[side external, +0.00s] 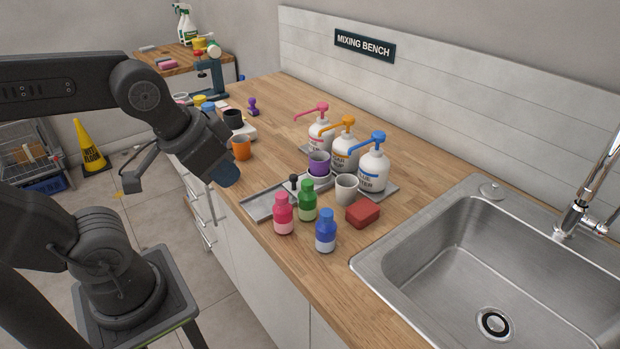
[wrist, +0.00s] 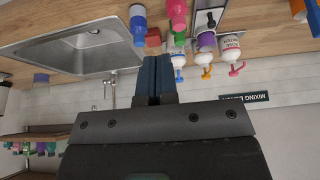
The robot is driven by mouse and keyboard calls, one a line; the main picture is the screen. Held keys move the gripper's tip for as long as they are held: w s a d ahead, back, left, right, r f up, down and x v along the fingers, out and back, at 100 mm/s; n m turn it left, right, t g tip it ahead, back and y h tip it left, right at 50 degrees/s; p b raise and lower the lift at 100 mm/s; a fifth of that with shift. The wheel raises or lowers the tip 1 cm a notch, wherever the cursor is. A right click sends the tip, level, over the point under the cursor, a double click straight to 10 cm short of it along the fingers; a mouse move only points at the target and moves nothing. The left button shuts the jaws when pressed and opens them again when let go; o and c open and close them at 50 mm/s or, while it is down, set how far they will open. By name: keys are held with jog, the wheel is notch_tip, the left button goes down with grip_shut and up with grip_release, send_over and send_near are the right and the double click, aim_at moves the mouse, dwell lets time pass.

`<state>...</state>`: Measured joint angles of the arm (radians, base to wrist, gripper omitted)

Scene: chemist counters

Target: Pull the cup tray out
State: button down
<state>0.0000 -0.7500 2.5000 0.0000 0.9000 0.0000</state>
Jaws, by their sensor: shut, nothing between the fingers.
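A shallow grey metal tray (side external: 262,207) lies on the wooden counter near its front edge, below the pump bottles. A black knob (side external: 293,181) stands up at the tray. A purple cup (side external: 319,163) and a pale grey cup (side external: 346,188) stand at its back and right; I cannot tell exactly what each rests on. The wrist view also shows the tray (wrist: 207,18) and the purple cup (wrist: 207,39), upside down. My gripper (side external: 224,178) is shut and empty, above the counter's front edge, left of the tray and apart from it.
Pink (side external: 283,214), green (side external: 307,200) and blue (side external: 325,231) bottles crowd the tray's near side, with a red block (side external: 362,214) beside them. Three pump bottles (side external: 373,170) stand behind. An orange cup (side external: 241,148) is just beyond my gripper. A sink (side external: 460,270) is at right.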

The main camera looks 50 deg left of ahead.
jog(key=c, duration=1.6)
grip_release()
jog(key=shift+w+a+r, duration=0.1)
jog(key=shift+w+r, duration=0.05)
jog(key=shift+w, duration=0.1)
jog(key=shift+c, duration=0.2)
jog(key=o, duration=0.5)
jog(key=w+n, duration=0.1)
jog(key=w, duration=0.1)
jog(key=w+a+r+n+g, duration=0.1)
jog(key=w, duration=0.1)
jog(key=w+a, duration=0.1)
jog(key=shift+w+a+r+n+g, duration=0.1)
jog(key=shift+w+r+n+g, duration=0.15)
jog(key=shift+w+n+g, duration=0.15)
jog(key=shift+c, duration=0.2)
jog(key=shift+o, duration=1)
jog(key=w+a+n+g, duration=0.1)
jog(key=w+a+n, duration=0.1)
jog(key=w, duration=0.3)
jog(key=shift+w+a, duration=0.35)
jog(key=shift+a, duration=0.15)
jog(key=n+g, duration=0.3)
jog(key=n, duration=0.1)
send_over(293, 175)
notch_tip(293, 175, down, 5)
notch_tip(293, 175, down, 13)
jog(key=shift+d+f, duration=0.1)
jog(key=shift+f, duration=0.05)
jog(key=shift+c, duration=0.2)
